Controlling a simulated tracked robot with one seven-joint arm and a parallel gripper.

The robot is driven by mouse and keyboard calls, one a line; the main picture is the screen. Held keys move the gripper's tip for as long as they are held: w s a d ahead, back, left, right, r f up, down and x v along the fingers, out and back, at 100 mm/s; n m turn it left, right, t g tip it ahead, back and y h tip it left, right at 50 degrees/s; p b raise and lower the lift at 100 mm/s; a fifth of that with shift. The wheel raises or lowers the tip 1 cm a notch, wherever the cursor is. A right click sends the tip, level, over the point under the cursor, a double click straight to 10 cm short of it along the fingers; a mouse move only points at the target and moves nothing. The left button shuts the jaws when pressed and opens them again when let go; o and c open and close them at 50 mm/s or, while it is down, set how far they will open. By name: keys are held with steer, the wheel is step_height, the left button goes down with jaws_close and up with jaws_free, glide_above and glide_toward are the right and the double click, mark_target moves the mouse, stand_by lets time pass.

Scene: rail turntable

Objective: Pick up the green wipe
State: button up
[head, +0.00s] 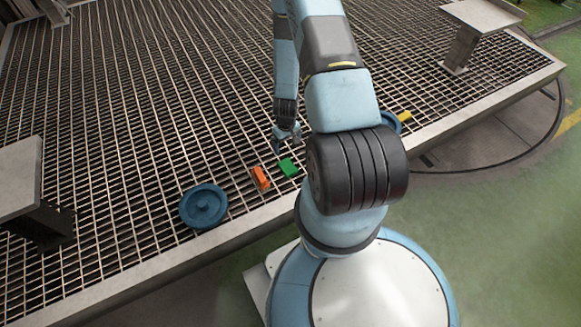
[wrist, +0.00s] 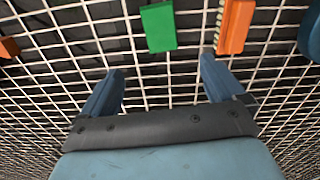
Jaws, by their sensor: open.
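The green wipe (head: 288,167) is a small green block-like piece lying on the metal grating, just right of an orange item in the head view. In the wrist view the green wipe (wrist: 158,27) is at the top, ahead of the fingers and roughly between their lines. My gripper (head: 287,136) is just beyond the wipe in the head view, apart from it. In the wrist view my gripper (wrist: 160,75) shows two blue fingers spread wide with only grating between them.
An orange item (head: 261,178) lies close beside the wipe; it also shows in the wrist view (wrist: 235,25). A blue round object (head: 203,206) sits left of it. Another blue round object (head: 391,123) and a yellow item (head: 405,116) are partly behind my arm.

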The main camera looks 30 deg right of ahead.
glide_above(288, 167)
steer(key=f, duration=0.6)
steer(key=w+f, duration=0.1)
steer(key=f, duration=0.2)
steer(key=shift+s+f, duration=0.2)
steer(key=shift+f, duration=1.1)
steer(key=shift+s+f, duration=0.15)
steer(key=shift+f, duration=1.1)
steer(key=c, duration=1.1)
steer(key=shift+r, duration=0.1)
